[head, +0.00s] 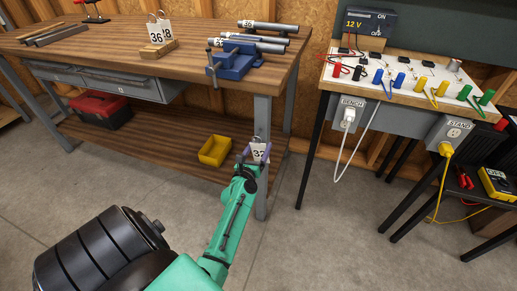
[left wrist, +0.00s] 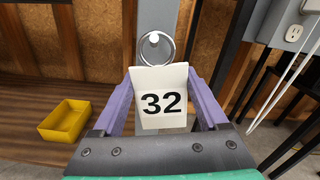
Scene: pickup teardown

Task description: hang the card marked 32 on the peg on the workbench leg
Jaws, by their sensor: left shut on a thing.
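The white card marked 32 (left wrist: 161,112) has a metal ring (left wrist: 136,51) at its top. My left gripper (head: 256,155) is shut on the card, with a purple finger at each side in the left wrist view (left wrist: 161,82). The card stands upright in front of the grey workbench leg (head: 262,115). The peg (left wrist: 154,38) shows its pale round end inside the ring's outline, near its top. I cannot tell whether the ring is around the peg or only in front of it. My right gripper is not in view.
The workbench (head: 130,45) carries a blue vise (head: 232,64), metal tubes (head: 262,40) and a card marked 36 (head: 157,32). A yellow bin (head: 214,151) sits on the lower shelf, left of the leg. A white cable (head: 352,150) hangs from the electrical bench at right.

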